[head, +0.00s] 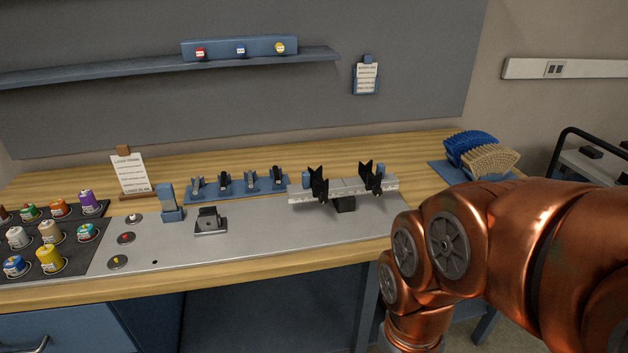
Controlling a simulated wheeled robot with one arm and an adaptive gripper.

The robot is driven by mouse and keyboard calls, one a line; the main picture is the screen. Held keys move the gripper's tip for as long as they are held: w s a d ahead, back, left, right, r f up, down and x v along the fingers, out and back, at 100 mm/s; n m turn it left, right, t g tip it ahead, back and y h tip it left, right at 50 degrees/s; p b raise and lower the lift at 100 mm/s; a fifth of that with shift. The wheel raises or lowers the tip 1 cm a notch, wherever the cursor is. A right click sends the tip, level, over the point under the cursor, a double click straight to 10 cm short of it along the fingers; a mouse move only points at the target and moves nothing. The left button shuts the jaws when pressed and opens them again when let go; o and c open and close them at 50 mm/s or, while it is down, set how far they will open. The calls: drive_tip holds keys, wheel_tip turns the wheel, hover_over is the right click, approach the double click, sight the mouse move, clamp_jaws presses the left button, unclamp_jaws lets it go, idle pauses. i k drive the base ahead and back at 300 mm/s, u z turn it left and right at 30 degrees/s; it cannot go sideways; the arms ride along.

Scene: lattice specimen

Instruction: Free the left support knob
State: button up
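A light grey rail (344,188) lies on the metal plate at the right half of the bench. Two black forked supports stand upright on it: the left support (318,186) and the right support (372,178). A small blue piece (306,179) shows beside the left support; I cannot tell whether it is the left support knob. A similar blue piece shows by the right support. My copper arm fills the lower right, in front of the bench. My gripper is out of view below the frame.
Blue fixtures with dark tops (237,184) stand behind the metal plate (260,243). A black-topped block (210,220) and a blue upright (170,203) stand left of the rail. Coloured jars (49,258) fill the far left. Blue and tan fan-shaped pieces (490,160) stand back right.

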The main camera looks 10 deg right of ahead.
sight(323, 198)
drive_tip(key=k, duration=1.1)
drive_tip(key=u, duration=1.1)
drive_tip(key=i, duration=1.35)
drive_tip(key=z, duration=0.45)
